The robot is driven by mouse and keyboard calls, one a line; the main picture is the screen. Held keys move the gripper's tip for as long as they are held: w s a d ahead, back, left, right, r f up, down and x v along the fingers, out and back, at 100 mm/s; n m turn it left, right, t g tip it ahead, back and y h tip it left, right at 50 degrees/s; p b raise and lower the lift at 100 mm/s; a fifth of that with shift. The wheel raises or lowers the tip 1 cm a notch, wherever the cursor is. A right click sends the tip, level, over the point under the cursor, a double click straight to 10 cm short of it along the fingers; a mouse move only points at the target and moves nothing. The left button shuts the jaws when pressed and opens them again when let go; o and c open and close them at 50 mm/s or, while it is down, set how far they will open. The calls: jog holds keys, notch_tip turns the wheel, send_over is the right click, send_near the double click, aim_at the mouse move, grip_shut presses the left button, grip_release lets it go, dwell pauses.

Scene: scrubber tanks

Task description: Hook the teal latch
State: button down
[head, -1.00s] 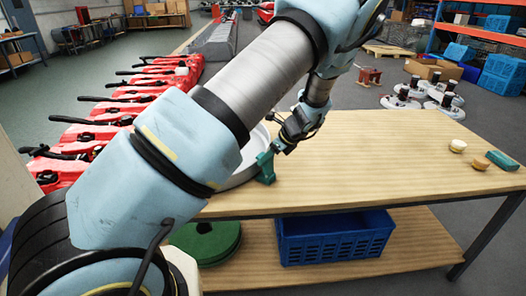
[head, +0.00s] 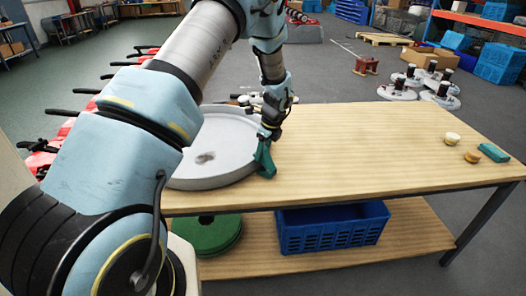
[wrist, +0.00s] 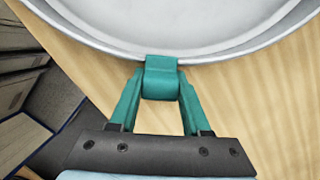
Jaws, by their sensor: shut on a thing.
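The teal latch (wrist: 161,80) sits at the rim of a round grey tank (head: 212,150) on the wooden table. My gripper (head: 264,155) is at the tank's right side; its teal fingers also show in the wrist view (wrist: 160,100). The fingers are shut on the latch, one on each side of it. The latch's upper end meets the tank rim in the wrist view; whether it is hooked over the rim I cannot tell. In the head view the fingers and latch blend together.
The wooden table (head: 350,150) is clear to the right of the tank, up to two small round pieces and a teal block (head: 493,152) at its right end. A blue crate (head: 330,232) and green discs (head: 207,240) are on the shelf below.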

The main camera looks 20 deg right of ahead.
aim_at(269, 160)
jog(key=shift+c, duration=1.8)
grip_release()
jog(key=shift+f, duration=0.1)
jog(key=b+v, duration=0.3)
jog(key=v, duration=0.7)
jog(key=shift+r, duration=0.4)
jog(key=s+a+r+n+h, duration=0.1)
jog(key=s+a+r+n, duration=0.2)
jog(key=a+n, duration=0.5)
jog(key=s+a+r+n, duration=0.2)
jog(key=a+n, duration=0.3)
jog(key=a, duration=0.5)
jog(key=s+a+r+n+h, duration=0.1)
jog(key=s+a+n, duration=1)
jog(key=n, duration=0.3)
jog(key=shift+s+a+r+g, duration=0.2)
jog(key=shift+s+a+g, duration=0.15)
jog(key=shift+s, duration=0.3)
